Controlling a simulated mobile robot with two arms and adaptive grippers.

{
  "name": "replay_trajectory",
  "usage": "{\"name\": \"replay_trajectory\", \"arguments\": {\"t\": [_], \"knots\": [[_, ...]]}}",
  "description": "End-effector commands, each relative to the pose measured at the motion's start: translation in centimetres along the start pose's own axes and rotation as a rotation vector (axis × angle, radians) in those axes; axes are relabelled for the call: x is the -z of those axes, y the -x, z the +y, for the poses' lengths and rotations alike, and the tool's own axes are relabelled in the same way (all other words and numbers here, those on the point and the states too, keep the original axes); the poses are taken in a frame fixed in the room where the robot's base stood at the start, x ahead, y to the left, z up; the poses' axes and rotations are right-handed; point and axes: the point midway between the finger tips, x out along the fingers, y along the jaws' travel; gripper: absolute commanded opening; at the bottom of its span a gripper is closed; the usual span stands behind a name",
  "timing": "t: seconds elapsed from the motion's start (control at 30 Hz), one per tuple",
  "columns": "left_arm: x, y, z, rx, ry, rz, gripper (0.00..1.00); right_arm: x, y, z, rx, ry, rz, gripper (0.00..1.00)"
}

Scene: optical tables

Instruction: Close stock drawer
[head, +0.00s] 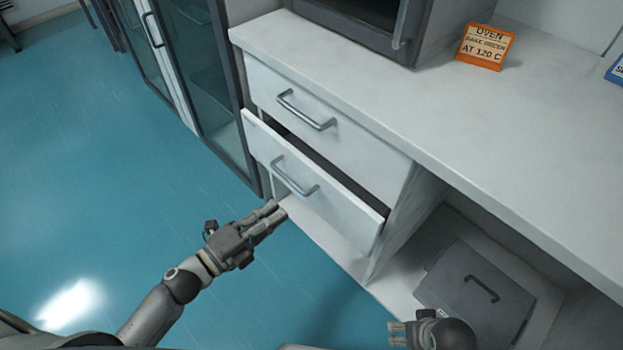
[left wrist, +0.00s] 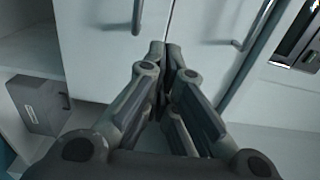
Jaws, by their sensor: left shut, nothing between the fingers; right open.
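The white cabinet has two drawers with grey bar handles. The lower drawer (head: 308,182) stands partly pulled out, with a dark gap along its top edge. The upper drawer (head: 326,118) looks closed. My left gripper (head: 279,211) is shut and empty, just below and left of the lower drawer's front in the head view. In the left wrist view the shut fingertips (left wrist: 172,47) point at white drawer fronts with the lower drawer's handle (left wrist: 137,14) to their left; contact cannot be told. My right gripper (head: 391,335) is open at the bottom edge, partly cut off.
A grey box with a handle (head: 476,295) sits in the open shelf right of the drawers. The white worktop (head: 470,125) carries an oven (head: 375,25) and an orange sign (head: 486,46). A glass-door cabinet (head: 205,80) stands at left. The blue floor is clear.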

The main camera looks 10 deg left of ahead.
Motion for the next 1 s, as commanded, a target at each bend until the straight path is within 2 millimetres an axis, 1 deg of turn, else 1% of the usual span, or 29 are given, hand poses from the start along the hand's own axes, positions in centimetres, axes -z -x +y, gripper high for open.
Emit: {"name": "replay_trajectory", "arguments": {"t": [0.03,0.1,0.3,0.5,0.7,1.0], "knots": [[-0.1,-1.1,-0.1,0.004,-0.001,0.000,0.00,-0.3,-0.1,-0.1,0.002,0.001,-0.007,0.77],[-0.1,-2.5,-0.2,0.004,-0.003,0.000,0.00,-0.4,-0.1,-0.2,0.003,0.002,-0.007,0.77],[-0.1,-6.4,-0.1,0.003,0.000,0.000,0.00,0.1,-0.3,-0.2,0.003,0.004,0.007,0.77],[-0.1,-9.5,-0.1,0.002,0.000,0.000,0.00,0.1,-0.5,-0.2,0.002,0.004,0.003,0.77],[0.0,-11.1,0.0,0.001,0.001,0.000,0.00,0.3,-0.3,-0.1,0.001,0.005,0.006,0.77],[0.0,-11.3,0.0,0.000,0.001,-0.001,0.00,0.7,0.1,0.0,0.000,0.004,0.018,0.77]]}}
